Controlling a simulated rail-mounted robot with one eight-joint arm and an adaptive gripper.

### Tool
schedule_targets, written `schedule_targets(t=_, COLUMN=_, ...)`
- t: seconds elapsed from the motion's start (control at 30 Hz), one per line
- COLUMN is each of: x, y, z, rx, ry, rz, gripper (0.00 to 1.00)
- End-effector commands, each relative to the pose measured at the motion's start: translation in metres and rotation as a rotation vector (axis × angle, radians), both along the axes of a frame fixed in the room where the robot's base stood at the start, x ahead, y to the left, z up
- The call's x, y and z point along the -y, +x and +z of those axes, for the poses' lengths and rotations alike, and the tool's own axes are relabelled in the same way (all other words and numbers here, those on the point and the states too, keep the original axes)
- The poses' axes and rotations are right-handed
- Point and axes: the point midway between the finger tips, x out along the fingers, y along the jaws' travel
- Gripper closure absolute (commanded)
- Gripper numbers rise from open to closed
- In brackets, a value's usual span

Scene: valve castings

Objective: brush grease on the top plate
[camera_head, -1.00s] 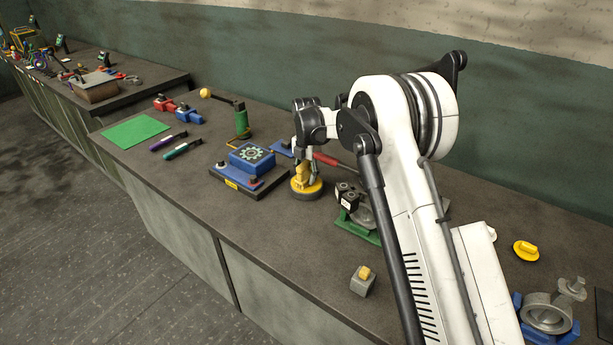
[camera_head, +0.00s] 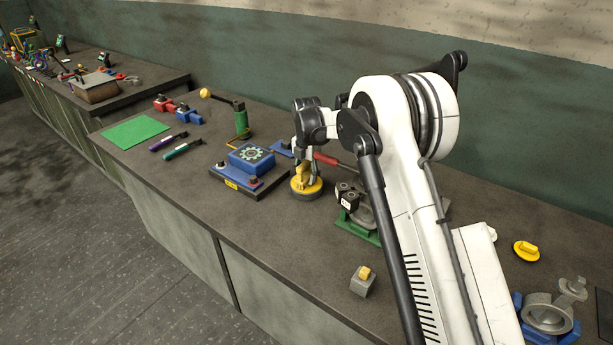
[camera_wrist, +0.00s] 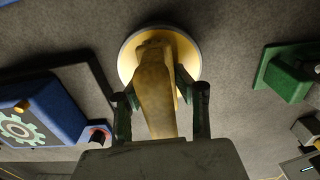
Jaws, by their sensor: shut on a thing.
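My gripper (camera_head: 304,166) points down over the bench, right of the blue block. In the wrist view my gripper (camera_wrist: 158,86) has its fingers on both sides of a yellow handle-like piece (camera_wrist: 155,90) and is shut on it. I cannot tell whether the two are joined. The blue block (camera_head: 250,159) bears a pale gear mark on top and sits on a dark base plate. No grease is clearly visible.
A red-handled tool (camera_head: 326,159) lies close behind my gripper. A green-based casting (camera_head: 357,227) stands to the right. The front bench strip is mostly clear, except a small grey block (camera_head: 362,285).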

Motion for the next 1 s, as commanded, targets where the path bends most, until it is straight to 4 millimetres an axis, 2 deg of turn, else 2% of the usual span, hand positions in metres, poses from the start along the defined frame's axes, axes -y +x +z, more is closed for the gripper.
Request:
schedule_targets(t=0.17, x=0.000, y=0.000, z=0.004, rx=-0.001, ry=-0.001, rz=0.000, gripper=0.95)
schedule_targets(t=1.0, x=0.000, y=0.000, z=0.062, rx=0.000, ry=0.000, rz=0.000, gripper=0.95)
